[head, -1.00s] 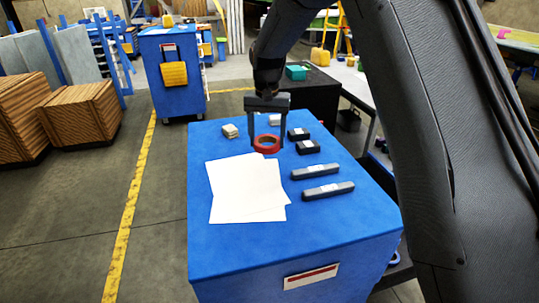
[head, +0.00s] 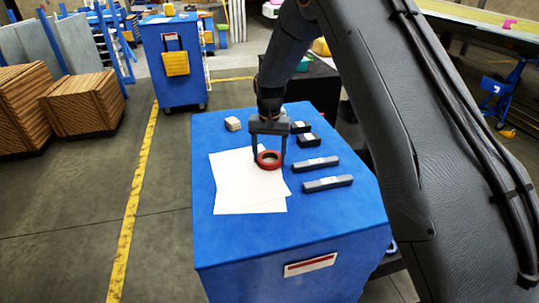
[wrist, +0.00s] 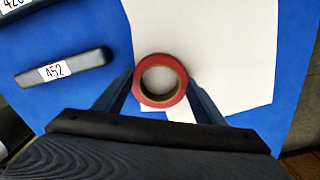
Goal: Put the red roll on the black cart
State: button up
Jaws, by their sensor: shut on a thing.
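The red roll (head: 269,166), a ring with a brown inner core, is between the two fingers of my gripper (head: 269,160). The fingers are shut on its outer sides. It also shows in the wrist view (wrist: 160,101), over the edge of the white paper (wrist: 215,50). I cannot tell how far the roll is above the paper. The black cart (head: 322,84) stands behind the blue cart in the head view, partly hidden by my arm.
The blue cart (head: 290,235) carries white sheets (head: 235,190), two dark grey bars (head: 328,183), small dark blocks (head: 308,140) and a pale block (head: 233,124). Another blue cart (head: 173,60) stands farther back left. Open floor lies on the left.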

jog(key=shift+f, duration=0.15)
jog(key=o, duration=1)
jog(key=shift+o, duration=0.2)
